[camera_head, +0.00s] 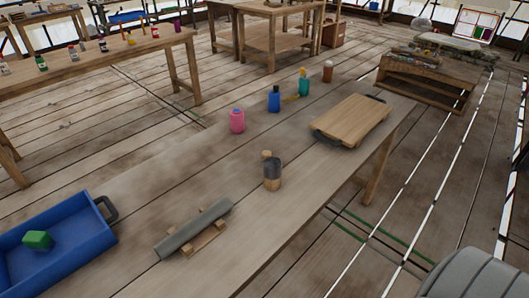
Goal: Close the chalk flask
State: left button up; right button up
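No thing here is labelled as the chalk flask, so I cannot tell which one it is. Several small bottles stand upright at the back of the near table: a pink bottle (237,121), a blue bottle (274,100), a teal bottle (304,83) and an orange-brown bottle (328,72). A wooden cylinder with a dark grey band (272,174) stands mid-table, with a small round wooden knob at its top left. A grey cylinder (192,230) lies on a wooden cradle (208,241). Neither of my grippers is in view.
The near table (235,182) has free room between these things. A blue tray (75,245) with a green block (38,240) is at the left. A wooden board (350,119) with dark handles lies at the right end. Other tables stand behind.

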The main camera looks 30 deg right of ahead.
aim_at(236, 115)
jog(key=l+u, duration=0.5)
jog(key=l, duration=2.5)
jog(key=k, duration=0.1)
